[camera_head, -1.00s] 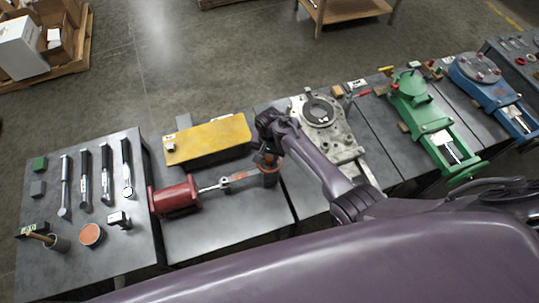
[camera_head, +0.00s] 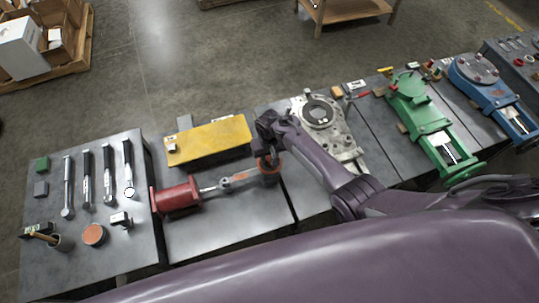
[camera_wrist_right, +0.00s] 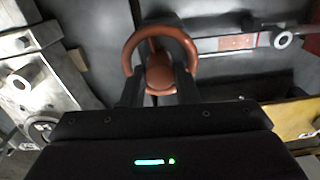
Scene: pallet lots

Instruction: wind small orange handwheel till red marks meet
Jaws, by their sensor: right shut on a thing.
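The small orange handwheel (camera_head: 270,177) sits at the right end of a grey bar linked to a red cylinder (camera_head: 177,195) on the table. In the right wrist view the handwheel (camera_wrist_right: 160,52) is an orange ring with a round hub. My right gripper (camera_head: 267,157) is over the handwheel. In the right wrist view its two dark fingers (camera_wrist_right: 160,88) reach to the near side of the ring, and it is shut on the handwheel. A reddish patch (camera_wrist_right: 238,42) shows on the bar. My left gripper is not in view.
A yellow block (camera_head: 210,140) lies behind the bar. A grey metal fixture (camera_head: 322,115) stands to the right, then a green vise (camera_head: 425,115) and a blue one (camera_head: 485,80). Several tools lie on the left table (camera_head: 85,255). The table front below the bar is clear.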

